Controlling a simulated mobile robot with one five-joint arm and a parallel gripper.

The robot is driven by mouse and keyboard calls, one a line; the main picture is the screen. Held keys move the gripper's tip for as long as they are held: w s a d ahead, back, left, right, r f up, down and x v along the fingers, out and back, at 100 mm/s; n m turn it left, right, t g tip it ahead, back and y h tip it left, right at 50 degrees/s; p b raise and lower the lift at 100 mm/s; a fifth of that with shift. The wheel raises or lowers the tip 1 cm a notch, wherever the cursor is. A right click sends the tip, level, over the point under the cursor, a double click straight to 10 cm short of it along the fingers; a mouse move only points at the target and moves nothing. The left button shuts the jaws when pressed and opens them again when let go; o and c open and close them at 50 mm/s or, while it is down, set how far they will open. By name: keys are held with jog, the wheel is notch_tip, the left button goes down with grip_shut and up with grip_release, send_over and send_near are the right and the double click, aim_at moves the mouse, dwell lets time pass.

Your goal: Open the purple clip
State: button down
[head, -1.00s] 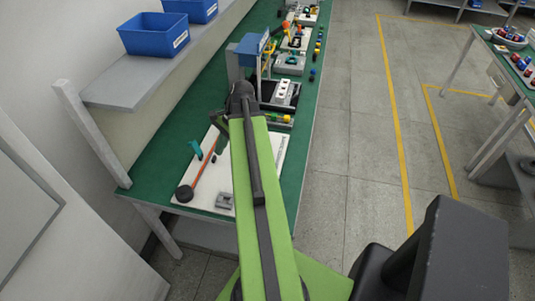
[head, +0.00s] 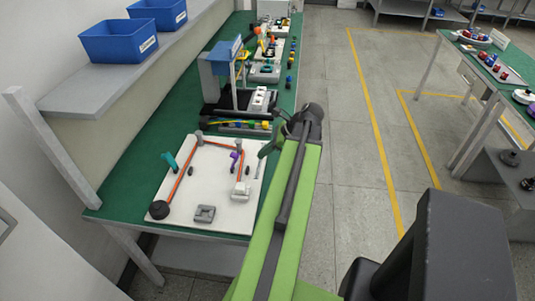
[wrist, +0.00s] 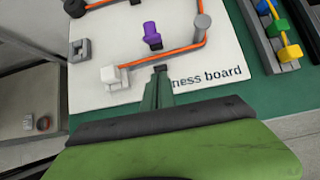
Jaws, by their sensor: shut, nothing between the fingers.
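The purple clip (head: 234,157) stands on the white board (head: 225,215), on its right side along the orange cable. In the wrist view the purple clip (wrist: 152,35) rises beside the orange cable (wrist: 178,47), ahead of my gripper (wrist: 160,70). I cannot tell whether the clip is open or shut. My gripper is shut and empty, apart from the clip, near the edge of the board with the lettering. In the head view my gripper (head: 268,146) is small and partly hidden by my arm, right of the clip.
A white connector (wrist: 113,75) sits at the cable's end, left of my gripper in the wrist view. Grey posts, a teal clip (head: 169,160), a grey block (head: 205,213) and a black disc (head: 159,209) are on the board. A rack with coloured parts (head: 243,126) stands behind it.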

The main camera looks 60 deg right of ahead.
jog(key=b+x, duration=0.2)
jog(key=x, duration=0.2)
jog(key=shift+f+b, duration=0.35)
jog(key=shift+f, duration=0.1)
jog(key=w+r+p, duration=0.1)
jog(key=w+a+r+p, duration=0.1)
jog(key=w, duration=0.1)
jog(key=shift+w+r, duration=0.1)
jog(key=shift+w+a, duration=0.1)
jog(key=shift+w, duration=0.25)
